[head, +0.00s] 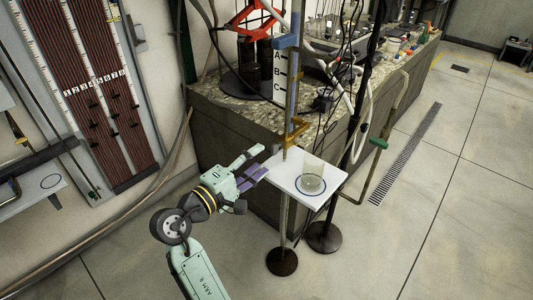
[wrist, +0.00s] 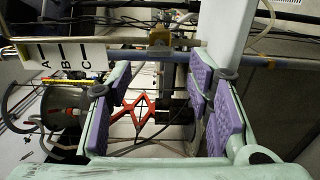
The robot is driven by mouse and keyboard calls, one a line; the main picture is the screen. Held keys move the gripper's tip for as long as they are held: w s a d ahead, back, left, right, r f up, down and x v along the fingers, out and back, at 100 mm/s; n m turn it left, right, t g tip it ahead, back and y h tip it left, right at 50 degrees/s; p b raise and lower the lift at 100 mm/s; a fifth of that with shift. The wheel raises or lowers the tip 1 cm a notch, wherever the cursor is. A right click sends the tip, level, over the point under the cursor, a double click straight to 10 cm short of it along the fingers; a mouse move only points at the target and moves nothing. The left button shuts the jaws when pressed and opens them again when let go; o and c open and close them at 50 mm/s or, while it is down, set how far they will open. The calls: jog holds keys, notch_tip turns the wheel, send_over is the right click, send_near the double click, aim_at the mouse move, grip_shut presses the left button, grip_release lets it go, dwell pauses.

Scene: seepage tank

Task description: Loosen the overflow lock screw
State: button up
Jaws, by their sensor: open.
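A brass-coloured part (wrist: 159,38) also shows in the wrist view, at the top centre, beyond the fingertips. The lock screw itself is too small to tell apart on these fittings. My gripper (head: 260,163) is open and empty, left of the brass clamp and beside the white platform. In the wrist view my gripper (wrist: 152,95) shows purple pads wide apart, with nothing between them.
A glass beaker (head: 312,179) stands on the small white platform (head: 333,176), close to my gripper. A white A-B-C strip (head: 280,73) hangs by the rod. Black cables and a white hose (head: 363,120) run at the right. The stone-topped bench (head: 225,101) lies behind. Open floor is at the right.

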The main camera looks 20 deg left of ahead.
jog(key=v, duration=0.6)
jog(key=shift+s, duration=0.4)
jog(key=shift+a, duration=0.15)
